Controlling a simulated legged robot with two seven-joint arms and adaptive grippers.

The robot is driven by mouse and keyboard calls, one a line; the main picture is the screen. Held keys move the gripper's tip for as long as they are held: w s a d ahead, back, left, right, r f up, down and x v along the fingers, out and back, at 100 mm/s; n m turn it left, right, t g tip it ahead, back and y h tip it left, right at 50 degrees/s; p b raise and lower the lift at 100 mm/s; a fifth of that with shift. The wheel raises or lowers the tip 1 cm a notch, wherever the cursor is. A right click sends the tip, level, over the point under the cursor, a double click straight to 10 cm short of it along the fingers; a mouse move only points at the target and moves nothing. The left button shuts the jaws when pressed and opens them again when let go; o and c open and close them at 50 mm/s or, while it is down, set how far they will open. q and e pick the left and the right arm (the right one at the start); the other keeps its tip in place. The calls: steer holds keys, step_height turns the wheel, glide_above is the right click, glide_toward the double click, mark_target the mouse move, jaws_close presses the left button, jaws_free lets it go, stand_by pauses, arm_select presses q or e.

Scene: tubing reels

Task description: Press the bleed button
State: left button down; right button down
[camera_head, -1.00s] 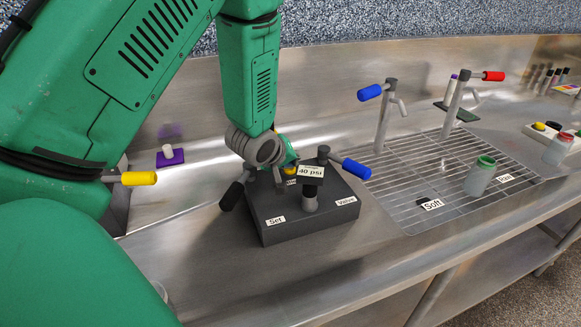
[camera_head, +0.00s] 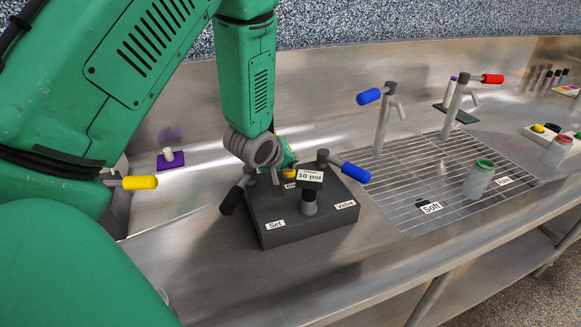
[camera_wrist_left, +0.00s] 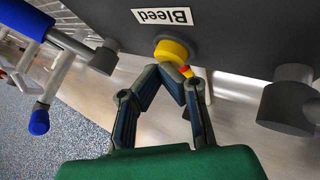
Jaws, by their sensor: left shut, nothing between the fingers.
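The dark control block (camera_head: 310,229) stands on the steel counter. Its yellow bleed button (camera_head: 289,173) shows partly behind the gauge sign, which reads 10 psi (camera_head: 310,176). In the left wrist view the button (camera_wrist_left: 172,50) sits beside the Bleed label (camera_wrist_left: 162,16). My left gripper (camera_wrist_left: 173,70) is shut and empty, its fingertips together at the edge of the button and seemingly touching it. My right gripper is not in view.
A black handle (camera_head: 233,200) and a blue handle (camera_head: 356,172) stick out from the block's sides. To the right are a wire grate (camera_head: 405,190), a blue-handled tap (camera_head: 384,115) and a green-rimmed jar (camera_head: 479,180). The counter in front of the block is clear.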

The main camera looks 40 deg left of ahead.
arm_select(q)
steer(key=shift+a+r, duration=0.15)
steer(key=shift+r, duration=0.3)
steer(key=shift+w, duration=0.1)
step_height(320, 180, up, 5)
steer(key=p, duration=0.4)
steer(key=shift+r+p, duration=0.15)
steer(key=shift+p, duration=0.25)
stand_by(0.3)
